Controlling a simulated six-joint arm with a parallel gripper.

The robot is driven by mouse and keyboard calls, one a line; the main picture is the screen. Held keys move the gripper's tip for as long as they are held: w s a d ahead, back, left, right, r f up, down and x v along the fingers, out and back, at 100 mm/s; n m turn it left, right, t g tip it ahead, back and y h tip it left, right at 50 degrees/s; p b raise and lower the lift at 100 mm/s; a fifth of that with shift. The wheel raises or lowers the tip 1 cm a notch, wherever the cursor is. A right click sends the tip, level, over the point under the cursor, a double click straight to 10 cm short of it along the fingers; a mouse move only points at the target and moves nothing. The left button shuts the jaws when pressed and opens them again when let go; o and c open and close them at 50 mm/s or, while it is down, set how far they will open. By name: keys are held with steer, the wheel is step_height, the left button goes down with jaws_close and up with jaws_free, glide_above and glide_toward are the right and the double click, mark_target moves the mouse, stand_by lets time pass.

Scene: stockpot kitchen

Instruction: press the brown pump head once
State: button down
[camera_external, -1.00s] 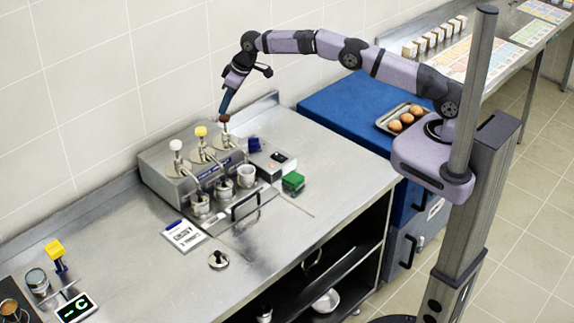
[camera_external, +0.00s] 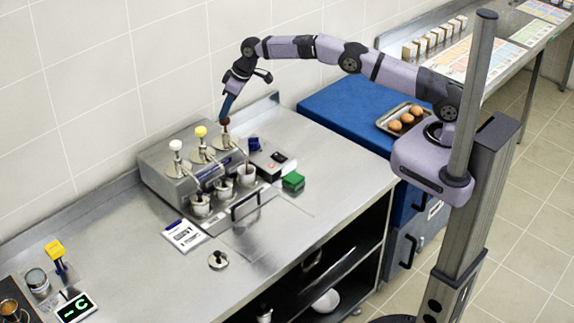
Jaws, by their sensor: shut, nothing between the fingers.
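The brown pump head (camera_external: 226,121) is the rightmost of three on the steel dispenser (camera_external: 165,172). The white pump head (camera_external: 176,145) and yellow pump head (camera_external: 201,131) stand to its left. My gripper (camera_external: 225,113) is shut and empty, pointing down with its tips at the top of the brown head. They appear to touch it, and the tips partly hide it. A cup (camera_external: 246,175) stands below the brown pump's spout. A thin dark line shows above this cup; I cannot tell whether it is spout or sauce.
Two more cups (camera_external: 222,188) stand in front of the dispenser. A green block (camera_external: 293,181) and a dark blue item (camera_external: 254,144) lie to the right. A tray of eggs (camera_external: 399,118) is on the blue top.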

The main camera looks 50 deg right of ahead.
steer(key=shift+s+f+b, duration=0.1)
steer(key=shift+f+b, duration=0.35)
steer(key=shift+f, duration=0.8)
steer(key=shift+r, duration=0.15)
steer(key=shift+r+p, duration=1.8)
steer(key=shift+r, duration=0.35)
step_height(320, 180, up, 5)
steer(key=shift+f, duration=0.15)
